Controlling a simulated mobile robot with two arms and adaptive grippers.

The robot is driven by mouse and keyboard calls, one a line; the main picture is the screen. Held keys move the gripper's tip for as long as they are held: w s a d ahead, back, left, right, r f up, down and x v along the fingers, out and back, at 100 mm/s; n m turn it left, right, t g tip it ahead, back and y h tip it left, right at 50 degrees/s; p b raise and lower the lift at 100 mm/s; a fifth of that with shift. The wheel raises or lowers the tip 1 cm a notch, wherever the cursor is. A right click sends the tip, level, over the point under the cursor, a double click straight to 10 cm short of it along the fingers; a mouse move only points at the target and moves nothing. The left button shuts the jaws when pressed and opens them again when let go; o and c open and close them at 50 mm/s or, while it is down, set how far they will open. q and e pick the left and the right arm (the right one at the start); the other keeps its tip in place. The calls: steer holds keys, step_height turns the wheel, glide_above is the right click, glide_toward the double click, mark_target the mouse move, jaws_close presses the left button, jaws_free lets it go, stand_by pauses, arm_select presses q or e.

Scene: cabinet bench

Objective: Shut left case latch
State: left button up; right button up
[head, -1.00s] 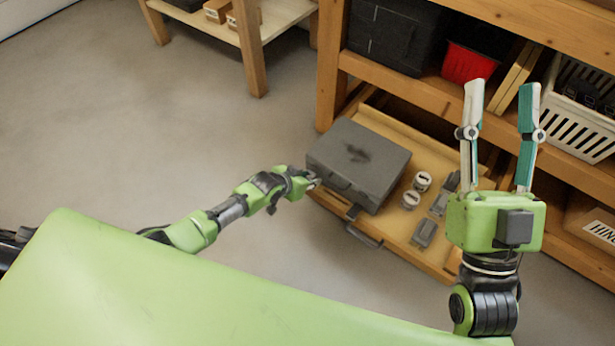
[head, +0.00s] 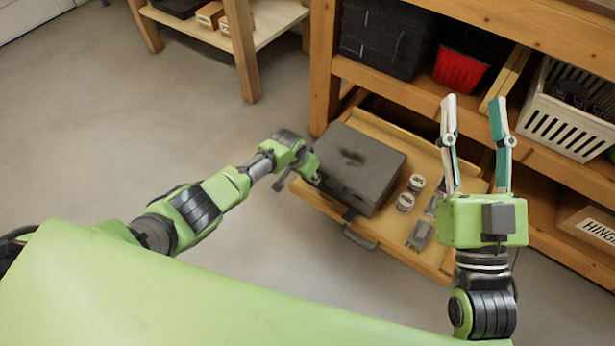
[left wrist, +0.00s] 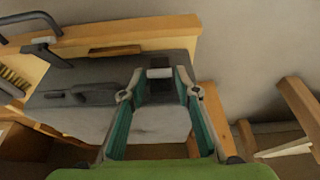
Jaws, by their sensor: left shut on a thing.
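The dark grey case (head: 365,165) lies with its lid down in the pulled-out drawer. My left gripper (head: 315,172) is at the case's left front corner in the head view. In the left wrist view, its teal fingers (left wrist: 159,74) are shut on a small grey-and-white block on the case front, which looks like the left case latch (left wrist: 160,73). The case's front (left wrist: 95,72) and its dark handle (left wrist: 92,94) also show there. The latch is hidden in the head view. My right gripper (head: 473,100) is open, empty and raised, right of the case.
The wooden drawer (head: 432,262) has a dark pull (head: 358,236) at its front. White jars (head: 405,202) and grey metal pieces (head: 420,235) lie right of the case. A red bin (head: 460,68) and white basket (head: 563,120) stand on the shelf above.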

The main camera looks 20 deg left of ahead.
steer(key=shift+s+r, duration=0.15)
steer(key=shift+r, duration=0.1)
arm_select(q)
steer(key=o, duration=1.1)
steer(key=shift+d, duration=0.1)
arm_select(e)
steer(key=shift+r, duration=0.1)
